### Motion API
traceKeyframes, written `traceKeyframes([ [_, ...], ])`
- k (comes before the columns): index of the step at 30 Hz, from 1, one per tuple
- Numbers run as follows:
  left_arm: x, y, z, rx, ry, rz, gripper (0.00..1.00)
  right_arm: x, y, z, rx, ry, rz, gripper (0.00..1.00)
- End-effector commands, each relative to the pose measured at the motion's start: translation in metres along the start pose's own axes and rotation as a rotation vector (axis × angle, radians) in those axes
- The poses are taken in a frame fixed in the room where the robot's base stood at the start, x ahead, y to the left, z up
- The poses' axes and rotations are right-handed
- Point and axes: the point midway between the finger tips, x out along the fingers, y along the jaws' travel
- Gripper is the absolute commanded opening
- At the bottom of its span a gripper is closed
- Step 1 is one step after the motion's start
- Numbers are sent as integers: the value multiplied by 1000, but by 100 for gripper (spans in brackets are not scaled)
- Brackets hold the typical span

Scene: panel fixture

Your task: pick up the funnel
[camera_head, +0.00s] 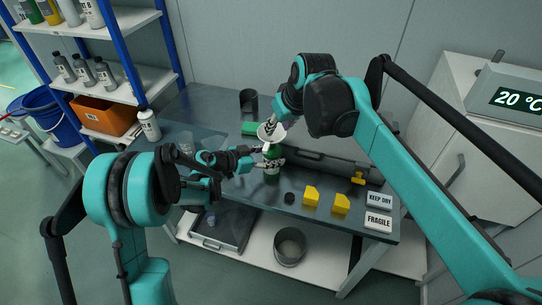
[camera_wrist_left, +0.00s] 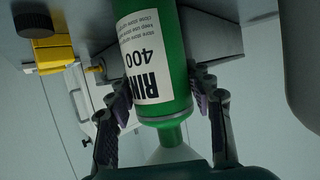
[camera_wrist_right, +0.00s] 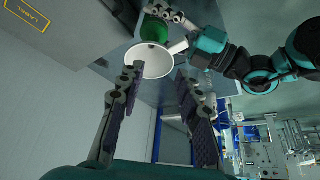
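The white funnel (camera_head: 271,133) sits in the mouth of the upright green bottle (camera_head: 272,168) on the bench. My left gripper (camera_head: 262,157) has its fingers on both sides of the bottle; in the left wrist view the finger pads (camera_wrist_left: 160,92) press against the labelled bottle (camera_wrist_left: 150,50), with the funnel (camera_wrist_left: 172,155) at the picture's bottom. My right gripper (camera_head: 268,126) is open above the funnel. In the right wrist view its two fingers (camera_wrist_right: 157,82) are apart, with the funnel's round rim (camera_wrist_right: 150,75) just beyond the tips and its side tab (camera_wrist_right: 179,47) showing.
A green box (camera_head: 250,128) and a dark cylinder (camera_head: 248,103) stand behind.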

Motion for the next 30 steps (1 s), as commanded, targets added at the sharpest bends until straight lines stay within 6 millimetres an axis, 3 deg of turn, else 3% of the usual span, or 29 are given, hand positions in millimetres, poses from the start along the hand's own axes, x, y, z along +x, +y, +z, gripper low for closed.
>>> traceKeyframes([
  [1,0,0,0,1,-1,0,27,0,0,0,0,0,0,34],
  [3,0,0,0,1,-1,0,12,0,0,0,0,0,0,34],
  [11,0,0,0,1,-2,1,12,-1,-10,-2,69,-32,19,38],
  [22,0,0,1,1,-2,1,12,-18,-50,-12,499,-121,221,38],
  [30,0,0,1,1,-2,1,12,-24,-60,-16,664,-102,314,38],
])
